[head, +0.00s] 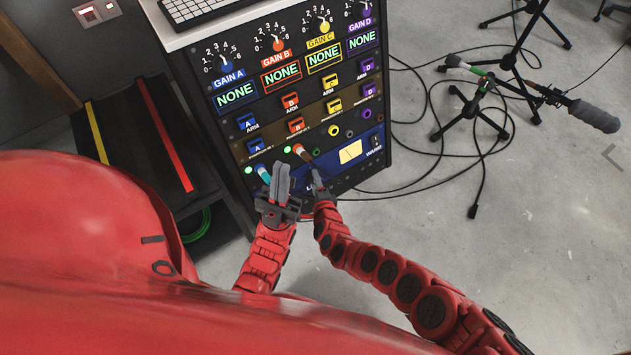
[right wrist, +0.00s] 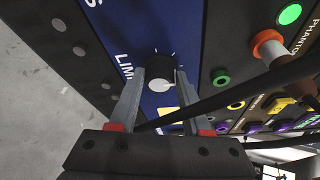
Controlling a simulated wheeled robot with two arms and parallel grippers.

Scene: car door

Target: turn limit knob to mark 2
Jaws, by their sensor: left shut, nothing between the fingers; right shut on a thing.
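The limit knob (right wrist: 159,70) is black with a pale face and sits on the blue strip lettered "LIM…" in the right wrist view. Short tick marks ring it; no mark numbers are readable. My right gripper (right wrist: 160,84) has one finger on each side of the knob and is shut on it. In the head view my right gripper (head: 317,181) is at the low blue strip of the rack, and the knob is hidden there. My left gripper (head: 280,176) is shut and empty, just left of the right one, in front of the rack's lower panel.
The rack (head: 262,105) carries gain dials, coloured switches and a yellow meter (head: 350,152). An orange-collared plug (head: 301,150) and a cyan plug (head: 264,174) stick out near my grippers. Microphone stands (head: 487,100) stand at right.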

